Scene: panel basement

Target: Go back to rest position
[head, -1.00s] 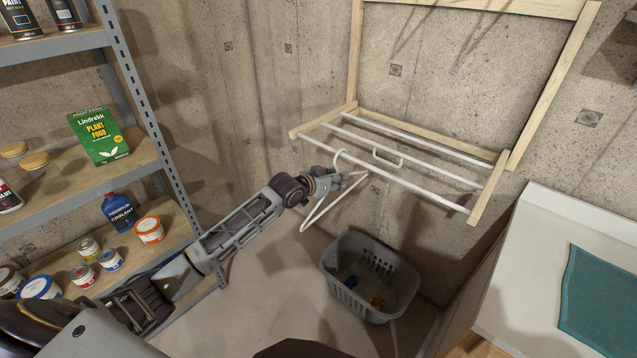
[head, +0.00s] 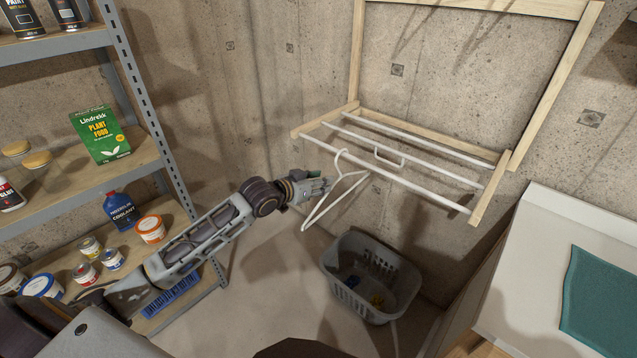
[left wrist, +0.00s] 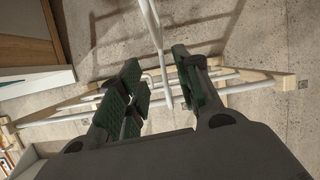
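A white clothes hanger (head: 338,201) hangs by its hook from the front rail of the wall drying rack (head: 400,166), tilted. My left gripper (head: 327,186) is just left of the hanger, at the end of my outstretched left arm. In the left wrist view my left gripper (left wrist: 155,62) has its green-padded fingers apart. The hanger (left wrist: 156,45) shows beyond and between the fingertips, with no finger closed on it. My right gripper is not in view.
A metal shelf (head: 90,172) with cans, bottles and a plant food box (head: 100,133) stands at the left, near my left arm. A grey basket (head: 370,277) stands on the floor below the rack. A white counter (head: 520,270) with a teal cloth (head: 600,305) is at the right.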

